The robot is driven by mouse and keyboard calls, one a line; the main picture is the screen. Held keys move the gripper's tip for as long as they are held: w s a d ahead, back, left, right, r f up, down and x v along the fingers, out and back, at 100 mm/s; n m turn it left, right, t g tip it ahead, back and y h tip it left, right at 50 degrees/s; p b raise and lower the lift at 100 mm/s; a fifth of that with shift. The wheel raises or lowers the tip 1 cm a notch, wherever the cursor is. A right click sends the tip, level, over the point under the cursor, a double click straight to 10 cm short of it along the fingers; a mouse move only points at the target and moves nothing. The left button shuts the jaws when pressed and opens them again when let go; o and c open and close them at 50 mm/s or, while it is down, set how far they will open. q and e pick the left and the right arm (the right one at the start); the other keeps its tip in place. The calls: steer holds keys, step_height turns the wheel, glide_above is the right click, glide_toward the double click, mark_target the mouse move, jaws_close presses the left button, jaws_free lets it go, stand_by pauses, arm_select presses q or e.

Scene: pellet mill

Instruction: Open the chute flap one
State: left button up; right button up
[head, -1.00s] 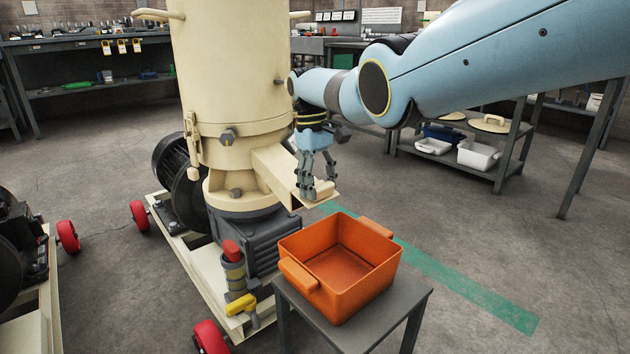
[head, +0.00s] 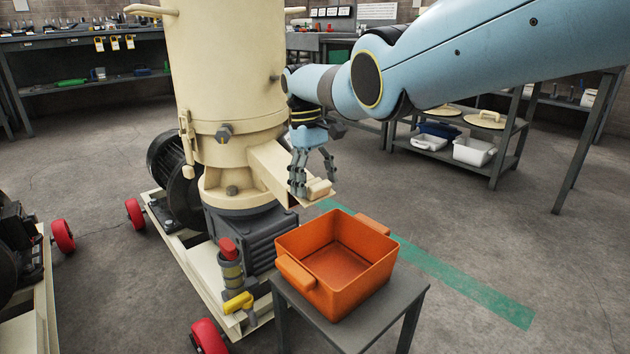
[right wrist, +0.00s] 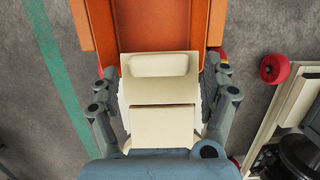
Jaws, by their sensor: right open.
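The cream chute (head: 270,165) slopes down from the pellet mill toward the lower right. Its flap (head: 319,188) with a raised grip block shows at the chute's outer end, and in the right wrist view the flap (right wrist: 160,92) lies between my fingers. My right gripper (head: 314,188) is open around the chute end, one finger on each side. In the right wrist view its fingers (right wrist: 160,98) stand wide beside the cream piece; whether they touch it I cannot tell. My left gripper is not in view.
An orange bin (head: 335,262) stands on a small grey table (head: 400,310) below the chute. The cream mill body (head: 215,70) stands at left, with a red button (head: 228,247) and yellow handle (head: 240,302) low in front. A shelf (head: 480,160) stands at right. Open floor lies between.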

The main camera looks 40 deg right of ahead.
steer(key=v, duration=1.2)
